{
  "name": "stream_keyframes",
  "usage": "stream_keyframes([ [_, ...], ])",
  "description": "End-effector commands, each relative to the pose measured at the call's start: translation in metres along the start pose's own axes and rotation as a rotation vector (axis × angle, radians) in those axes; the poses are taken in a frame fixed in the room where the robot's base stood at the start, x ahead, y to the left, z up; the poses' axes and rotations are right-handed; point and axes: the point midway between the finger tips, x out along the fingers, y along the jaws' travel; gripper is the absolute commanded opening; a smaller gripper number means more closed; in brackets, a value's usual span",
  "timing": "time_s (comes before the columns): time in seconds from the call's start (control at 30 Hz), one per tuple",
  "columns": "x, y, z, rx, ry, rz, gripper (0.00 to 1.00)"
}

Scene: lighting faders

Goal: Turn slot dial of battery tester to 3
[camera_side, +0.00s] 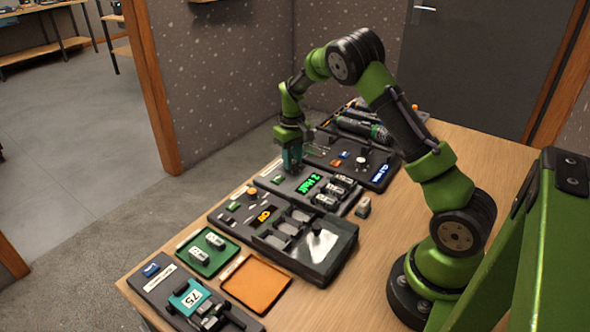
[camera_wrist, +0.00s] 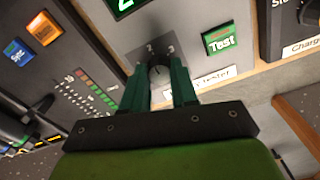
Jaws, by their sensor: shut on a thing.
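The battery tester (camera_side: 318,207) is a dark panel on the table in the side view. Its green display (camera_side: 308,184) appears to read "2 Half", and several batteries (camera_side: 341,186) sit in its slots. My gripper (camera_side: 291,167) points down at the tester's far end. In the wrist view, my gripper (camera_wrist: 160,86) has its two green fingers closed on either side of the small dark slot dial (camera_wrist: 158,71). A green Test button (camera_wrist: 222,40) is to the right.
A fader panel (camera_side: 350,163) with a blue display lies behind the tester, and a charger (camera_side: 318,252) with a knob lies in front. A loose battery (camera_side: 363,206) is to the right. A green tray (camera_side: 208,252) and an orange tray (camera_side: 257,283) are nearer. Bare table is at right.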

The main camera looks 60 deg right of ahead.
Motion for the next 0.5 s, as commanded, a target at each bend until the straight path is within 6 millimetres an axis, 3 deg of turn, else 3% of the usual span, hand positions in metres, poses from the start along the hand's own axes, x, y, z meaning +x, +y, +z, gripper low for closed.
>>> stream_keyframes([
  [0.5,-0.0008,-0.0001,-0.0001,0.354,0.000,0.000,0.00],
])
